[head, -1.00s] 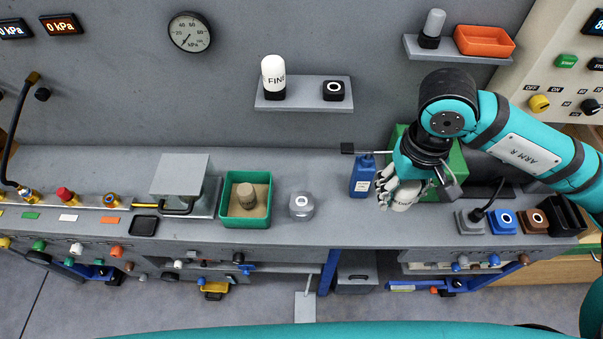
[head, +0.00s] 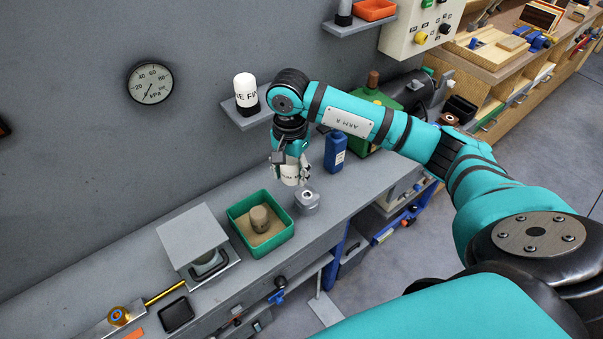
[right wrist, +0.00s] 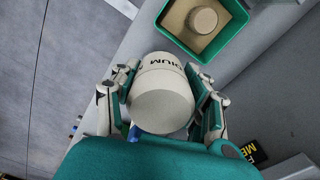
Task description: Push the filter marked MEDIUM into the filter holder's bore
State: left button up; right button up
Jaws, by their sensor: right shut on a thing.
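The white filter marked MEDIUM (head: 291,176) is in my right gripper (head: 290,170), held above the bench. In the right wrist view the filter (right wrist: 162,98) sits between the fingers, and the letters "DIUM" show on its side. The grey filter holder (head: 308,205) stands on the bench, just right of and below the filter in the head view, with a round opening on its top. The filter appears apart from the holder. The holder cannot be made out in the right wrist view. My left gripper is in neither view.
A green tray (head: 236,234) with a brown cylinder (head: 259,217) stands left of the holder. A blue bottle (head: 335,152) stands behind it to the right. The filter marked FINE (head: 246,86) is on the wall shelf (head: 236,118). A grey plate-topped stand (head: 192,233) is further left.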

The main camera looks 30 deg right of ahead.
aim_at(308, 189)
jog(key=w+d+f+m+b, duration=0.1)
jog(key=d+f+m, duration=0.1)
jog(key=f, duration=0.1)
jog(key=w+d+f+m+b, duration=0.1)
jog(key=d+f+m, duration=0.1)
jog(key=f, duration=0.1)
jog(key=w+d+f+m+b, duration=0.1)
jog(key=d+f+m+b, duration=0.1)
jog(key=f, duration=0.1)
jog(key=shift+d+f+m, duration=0.3)
jog(key=shift+m, duration=0.1)
jog(key=shift+f+b, duration=0.95)
jog(key=shift+f, duration=0.15)
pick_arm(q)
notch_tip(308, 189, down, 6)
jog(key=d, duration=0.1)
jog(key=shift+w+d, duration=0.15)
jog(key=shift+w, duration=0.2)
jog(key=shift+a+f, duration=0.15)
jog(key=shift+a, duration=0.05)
pick_arm(e)
jog(key=shift+s, duration=0.1)
pick_arm(q)
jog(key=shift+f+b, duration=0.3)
jog(key=shift+b, duration=0.1)
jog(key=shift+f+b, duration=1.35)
pick_arm(e)
jog(key=shift+f, duration=1.45)
jog(key=o, duration=1.4)
